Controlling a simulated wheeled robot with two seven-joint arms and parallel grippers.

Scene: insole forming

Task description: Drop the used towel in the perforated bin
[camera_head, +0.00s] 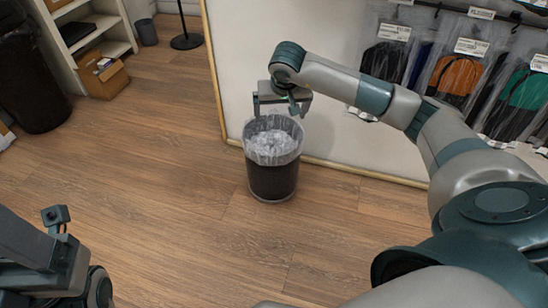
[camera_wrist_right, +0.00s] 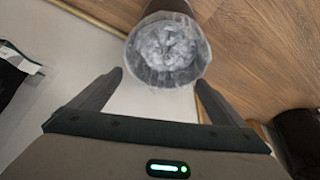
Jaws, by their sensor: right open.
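A dark bin (camera_head: 272,181) with a clear plastic liner stands on the wood floor by the white panel; it also shows in the right wrist view (camera_wrist_right: 178,7). Crumpled whitish-grey material (camera_head: 271,143) fills its mouth. I cannot tell whether the used towel is part of it, and perforations are too small to make out. My right gripper (camera_head: 281,106) is open above the bin's mouth. In the right wrist view its two fingers (camera_wrist_right: 160,80) are spread with nothing between them. My left arm shows at the lower left; the jaw state of my left gripper (camera_head: 56,216) is unclear.
A white panel (camera_head: 240,50) with a tan edge stands behind the bin. Packaged goods (camera_head: 457,75) hang on its right. A large dark bin (camera_head: 32,85), a cardboard box (camera_head: 103,76) and white shelves (camera_head: 100,18) are at the upper left. The middle floor is clear.

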